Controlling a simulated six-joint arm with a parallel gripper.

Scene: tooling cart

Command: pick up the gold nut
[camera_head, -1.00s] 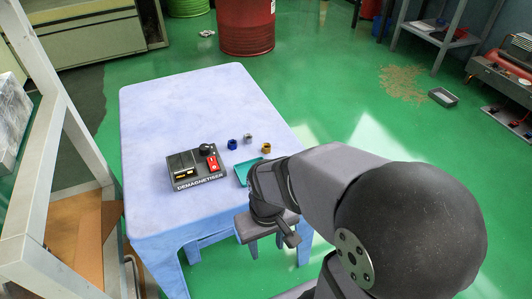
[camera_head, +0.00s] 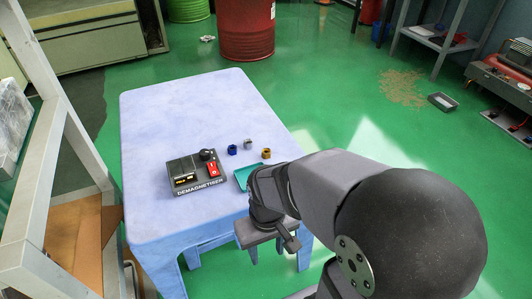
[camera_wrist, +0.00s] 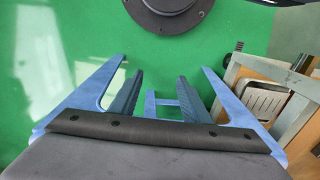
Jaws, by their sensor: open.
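The gold nut (camera_head: 266,153) is on the blue table near its right edge, just above the teal tray and my arm's wrist. A blue nut (camera_head: 232,149) and a grey nut (camera_head: 248,144) stand to its left. My gripper (camera_wrist: 155,88) is open and empty in the wrist view, its two dark fingers apart over green floor and blue table legs. In the head view it hangs at the table's near right edge, below and apart from the gold nut. The nut does not show in the wrist view.
A black demagnetiser (camera_head: 197,173) with a red switch sits left of the nuts. The teal tray (camera_head: 243,177) is partly hidden by my arm. The back of the blue table (camera_head: 185,105) is clear. A grey frame (camera_head: 40,150) stands at left.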

